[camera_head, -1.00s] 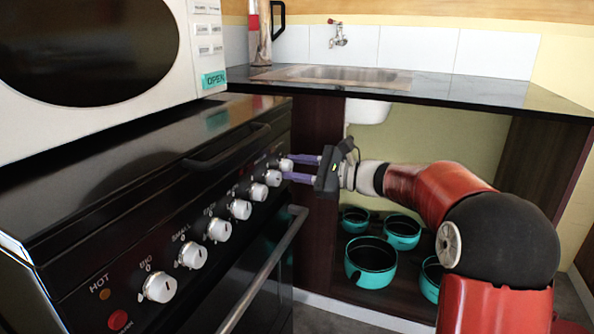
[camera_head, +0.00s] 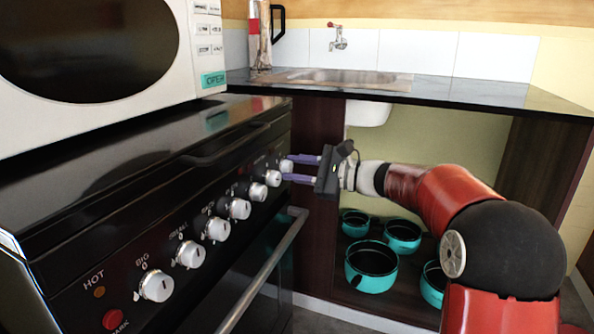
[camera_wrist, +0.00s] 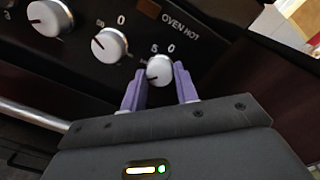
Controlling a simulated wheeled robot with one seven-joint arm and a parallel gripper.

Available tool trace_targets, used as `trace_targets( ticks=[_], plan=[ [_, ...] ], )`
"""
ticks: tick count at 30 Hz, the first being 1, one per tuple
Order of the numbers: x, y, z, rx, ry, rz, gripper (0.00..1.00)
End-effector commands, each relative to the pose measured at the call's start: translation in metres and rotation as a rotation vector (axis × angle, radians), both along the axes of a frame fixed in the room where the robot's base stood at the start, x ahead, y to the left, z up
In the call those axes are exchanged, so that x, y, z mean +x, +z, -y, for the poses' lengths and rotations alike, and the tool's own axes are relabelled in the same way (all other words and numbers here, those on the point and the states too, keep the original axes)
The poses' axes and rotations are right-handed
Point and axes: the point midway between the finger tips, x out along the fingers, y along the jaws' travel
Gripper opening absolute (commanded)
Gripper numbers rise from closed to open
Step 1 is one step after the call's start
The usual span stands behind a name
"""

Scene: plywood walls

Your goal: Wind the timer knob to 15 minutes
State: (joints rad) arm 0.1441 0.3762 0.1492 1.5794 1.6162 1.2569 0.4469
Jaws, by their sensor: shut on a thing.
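The timer knob is the white round knob (camera_wrist: 159,70) at the far right end of the stove's row, in the wrist view. The digits 5 and 0 show above it. A short mark on its face points to the left. It also shows in the head view (camera_head: 286,166). My gripper (camera_wrist: 160,80) has its two purple fingers on either side of this knob and is shut on it. In the head view my gripper (camera_head: 287,168) reaches the stove front from the right. The fingers cover parts of the panel around the knob.
Several other white knobs (camera_head: 218,229) run along the black stove panel, above an oven handle (camera_head: 262,273). A white microwave (camera_head: 150,130) stands on the left. A sink (camera_head: 350,80) is set in the counter, with teal pots (camera_head: 371,283) below.

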Motion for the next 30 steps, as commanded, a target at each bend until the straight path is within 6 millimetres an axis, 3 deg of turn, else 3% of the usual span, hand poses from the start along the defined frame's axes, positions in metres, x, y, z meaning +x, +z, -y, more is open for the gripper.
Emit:
trace_targets(
  ticks=[30],
  plan=[
    [-0.0005,-0.0017,0.0002,-0.025,0.001,0.062,0.07]
  ],
)
